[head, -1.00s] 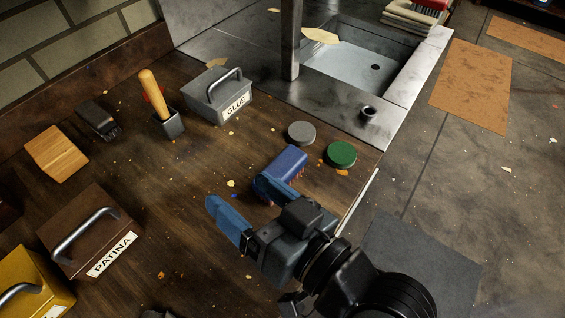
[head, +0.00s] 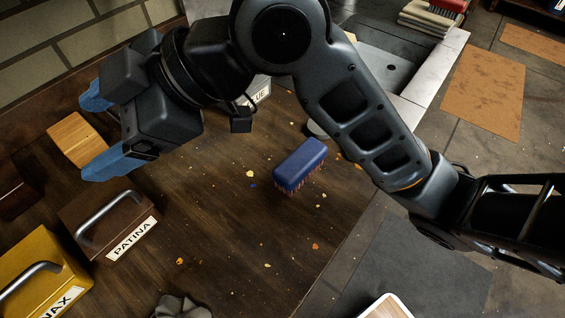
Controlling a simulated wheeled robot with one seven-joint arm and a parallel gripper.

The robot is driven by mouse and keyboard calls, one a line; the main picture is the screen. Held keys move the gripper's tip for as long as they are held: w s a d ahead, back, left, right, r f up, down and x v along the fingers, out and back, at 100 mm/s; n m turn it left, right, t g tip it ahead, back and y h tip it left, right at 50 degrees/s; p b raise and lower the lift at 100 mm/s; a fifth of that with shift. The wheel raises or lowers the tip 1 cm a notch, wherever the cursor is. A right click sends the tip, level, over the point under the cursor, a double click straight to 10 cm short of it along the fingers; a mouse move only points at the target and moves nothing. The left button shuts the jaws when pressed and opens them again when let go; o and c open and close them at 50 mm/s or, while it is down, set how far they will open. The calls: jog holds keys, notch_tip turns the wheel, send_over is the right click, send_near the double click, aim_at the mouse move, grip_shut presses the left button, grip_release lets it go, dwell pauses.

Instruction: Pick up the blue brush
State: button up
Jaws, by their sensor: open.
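The blue brush (head: 299,163) lies on the dark wooden workbench (head: 225,225), blue back up and reddish bristles down, near the bench's right edge. My gripper (head: 95,135) is at the upper left, well to the left of the brush and apart from it. Its two blue fingers are spread wide with nothing visibly held between them. My arm crosses the top of the view and passes above and to the right of the brush, without covering it.
A tan wooden block (head: 77,141) shows near the fingers. A brown PATINA box (head: 112,222) and a yellow WAX box (head: 45,270), both with handles, stand at the left. A partly hidden GLUE box (head: 260,91) is behind my arm. A grey cloth (head: 181,306) lies at the front.

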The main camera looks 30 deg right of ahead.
jog(key=s+d+f+n+g+h, duration=0.25)
jog(key=d+f+h, duration=0.25)
jog(key=d+f, duration=0.3)
jog(key=n+g+h, duration=0.2)
jog(key=g+h, duration=0.1)
jog(key=h, duration=0.3)
send_over(301, 158)
jog(key=shift+a+f, duration=0.2)
jog(key=shift+f, duration=0.9)
jog(key=shift+d+f, duration=0.25)
notch_tip(301, 158, down, 7)
jog(key=shift+f, duration=0.15)
jog(key=c, duration=1.1)
